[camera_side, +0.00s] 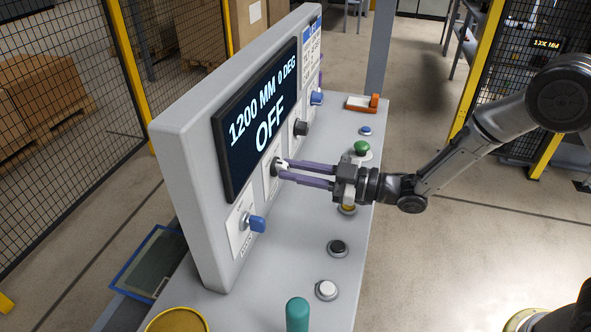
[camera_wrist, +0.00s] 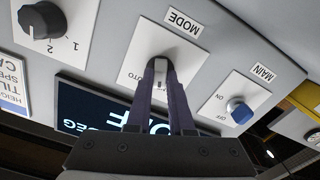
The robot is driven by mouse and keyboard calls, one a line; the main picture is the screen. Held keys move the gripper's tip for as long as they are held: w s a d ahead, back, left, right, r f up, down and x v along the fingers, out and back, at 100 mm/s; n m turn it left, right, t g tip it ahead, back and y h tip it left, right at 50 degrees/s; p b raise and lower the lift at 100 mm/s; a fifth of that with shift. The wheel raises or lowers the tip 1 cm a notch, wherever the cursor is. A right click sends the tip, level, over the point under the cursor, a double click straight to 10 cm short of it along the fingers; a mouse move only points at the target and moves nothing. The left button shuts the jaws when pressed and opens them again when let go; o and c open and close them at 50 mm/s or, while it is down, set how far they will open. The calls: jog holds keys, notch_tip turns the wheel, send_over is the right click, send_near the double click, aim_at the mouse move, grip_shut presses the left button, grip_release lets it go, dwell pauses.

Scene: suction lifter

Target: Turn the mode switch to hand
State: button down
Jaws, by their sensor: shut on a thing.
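The mode switch is a small knob on a white plate under the label MODE (camera_wrist: 184,22). In the wrist view its grey end (camera_wrist: 160,66) shows between my fingertips, and in the side view the knob (camera_side: 275,167) is partly covered by them. My gripper (camera_side: 281,172) has its two purple fingers closed on the knob, one on each side. In the wrist view, part of a position word ending in "TO" shows to the left of the knob; other markings are hidden by the fingers. The display (camera_side: 259,120) reads 1200 MM, 0 DEG, OFF.
A blue main switch (camera_side: 257,223) sits on the panel nearer the side camera. A black rotary knob (camera_side: 301,127) and another blue switch (camera_side: 317,98) lie farther along. Several push buttons, including a green one (camera_side: 362,148), stand on the desk below my gripper.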

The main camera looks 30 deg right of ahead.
jog(key=n, duration=0.4)
jog(key=shift+n, duration=0.3)
dwell(0.3)
jog(key=c, duration=0.8)
grip_release()
jog(key=v, duration=1.4)
jog(key=shift+a+r, duration=0.1)
jog(key=shift+r, duration=0.05)
